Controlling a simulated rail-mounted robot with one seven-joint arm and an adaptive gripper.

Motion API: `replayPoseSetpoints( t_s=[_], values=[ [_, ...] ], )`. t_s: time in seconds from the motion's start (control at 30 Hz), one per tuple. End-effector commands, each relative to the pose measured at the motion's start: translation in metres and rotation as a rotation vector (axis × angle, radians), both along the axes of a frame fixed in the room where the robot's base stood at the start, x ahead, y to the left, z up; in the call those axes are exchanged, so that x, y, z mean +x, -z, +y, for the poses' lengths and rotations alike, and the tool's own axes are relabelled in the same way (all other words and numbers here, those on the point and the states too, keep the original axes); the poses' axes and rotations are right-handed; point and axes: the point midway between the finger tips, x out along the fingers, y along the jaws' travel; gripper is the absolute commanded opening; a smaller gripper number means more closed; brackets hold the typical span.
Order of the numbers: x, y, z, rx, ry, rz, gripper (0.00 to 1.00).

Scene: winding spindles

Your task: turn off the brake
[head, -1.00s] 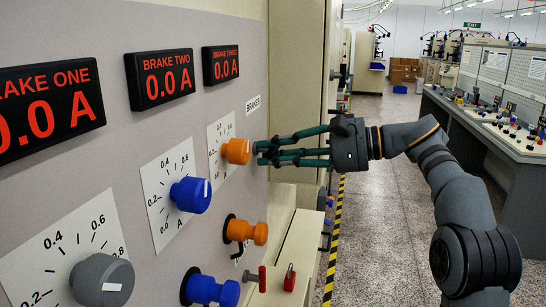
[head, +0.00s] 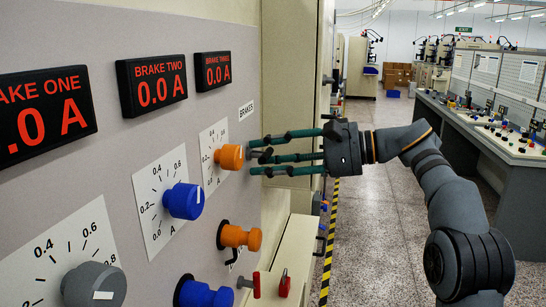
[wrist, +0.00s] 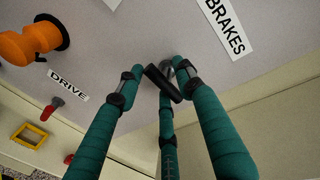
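A black bar-shaped handle (wrist: 165,83) on a grey round base stands out from the panel beside the BRAKES label (wrist: 222,27), which is also in the head view (head: 246,110). My gripper (wrist: 158,72) has its green fingers spread around the handle; firm contact cannot be told. In the head view my gripper (head: 258,156) is at the panel, just right of the orange brake three knob (head: 230,157), and its fingers mostly hide the handle. The displays for brake one (head: 45,115), brake two (head: 152,82) and brake three (head: 213,71) show red zeros, brake one partly cut off.
A blue knob (head: 183,201) and a grey knob (head: 94,285) sit on dials to the left. Orange (head: 240,237) and blue (head: 204,293) knobs protrude below. The aisle floor (head: 375,220) is clear.

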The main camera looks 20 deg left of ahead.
Motion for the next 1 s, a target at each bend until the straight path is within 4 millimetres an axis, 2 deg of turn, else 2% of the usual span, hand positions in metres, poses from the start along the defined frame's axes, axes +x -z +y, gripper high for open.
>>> replayPoseSetpoints(
  t_s=[0.17,0.4,0.6,0.8,1.0],
  values=[
    [0.002,-0.003,-0.017,0.000,0.004,-0.002,0.37],
    [0.004,-0.013,-0.068,-0.001,0.006,-0.002,0.37],
    [0.005,-0.020,-0.102,0.000,0.004,-0.002,0.37],
    [0.005,-0.023,-0.117,0.001,0.002,-0.001,0.37],
    [0.005,-0.023,-0.118,0.000,0.002,-0.001,0.37]
  ],
)
